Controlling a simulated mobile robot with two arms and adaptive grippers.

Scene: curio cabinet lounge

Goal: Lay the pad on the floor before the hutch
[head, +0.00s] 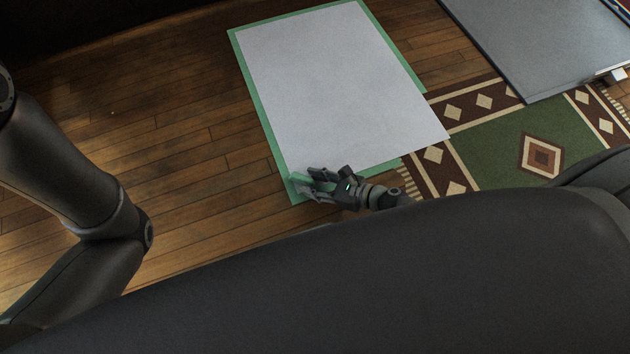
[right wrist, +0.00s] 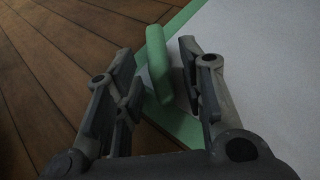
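The pad is a large flat green sheet (head: 255,90) with a white face (head: 335,85), lying on the wood floor with its right side by the rug. In the head view my right gripper (head: 308,184) is at the pad's near left corner. In the right wrist view a raised green tab (right wrist: 158,66) stands at that corner, between the fingers of my right gripper (right wrist: 157,58). The fingers are apart, with gaps beside the tab. My left arm shows at the left, but its gripper is out of view. I cannot clearly make out the hutch.
A patterned green and brown rug (head: 500,140) lies to the right of the pad. A grey flat-topped piece (head: 550,40) is at the upper right, over the rug. Bare wood floor (head: 170,110) is open left of the pad. The top left is dark.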

